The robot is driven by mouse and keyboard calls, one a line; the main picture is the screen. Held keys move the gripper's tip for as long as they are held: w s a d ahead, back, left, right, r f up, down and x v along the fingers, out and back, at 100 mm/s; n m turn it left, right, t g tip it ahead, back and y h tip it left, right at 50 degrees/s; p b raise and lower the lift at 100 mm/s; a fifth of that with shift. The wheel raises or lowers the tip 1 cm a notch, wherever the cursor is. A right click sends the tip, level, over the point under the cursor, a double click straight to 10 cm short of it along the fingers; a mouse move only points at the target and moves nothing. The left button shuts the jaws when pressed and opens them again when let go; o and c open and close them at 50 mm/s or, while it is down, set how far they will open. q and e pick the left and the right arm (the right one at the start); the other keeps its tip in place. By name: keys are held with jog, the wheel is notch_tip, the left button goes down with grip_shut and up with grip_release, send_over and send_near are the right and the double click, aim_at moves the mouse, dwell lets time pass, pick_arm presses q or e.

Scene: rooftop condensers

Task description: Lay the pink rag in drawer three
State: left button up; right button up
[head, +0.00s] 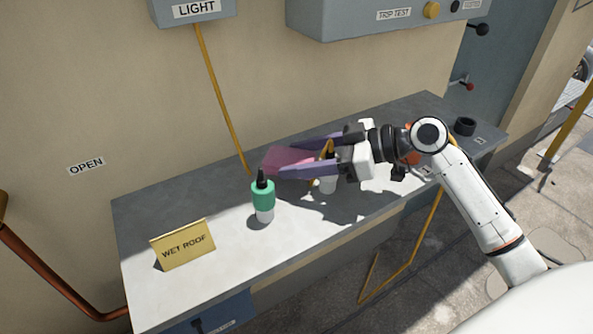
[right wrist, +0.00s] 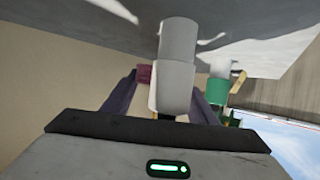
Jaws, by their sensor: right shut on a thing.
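The pink rag (head: 290,160) is between the purple fingertips of my right gripper (head: 285,158), over the bench (head: 205,205). The gripper is shut on it. In the right wrist view, part of the rag (right wrist: 145,74) shows beside a finger; a white cylinder hides much of the space between the fingers. A blue drawer front (head: 225,312) with a handle and a small label shows under the bench's near left end. Its label is too small to read, so I cannot tell which drawer is three. My left gripper is out of view.
A green-and-white bottle (head: 263,198) stands just left of the gripper. A white cylinder (head: 328,185) stands under it. A yellow "WET ROOF" sign (head: 183,245) is at the bench's left. A black ring (head: 465,126) lies at the far right. Grey boxes hang on the wall above.

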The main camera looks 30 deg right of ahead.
jog(key=shift+f, duration=1.85)
jog(key=o, duration=1)
jog(key=shift+r, duration=0.1)
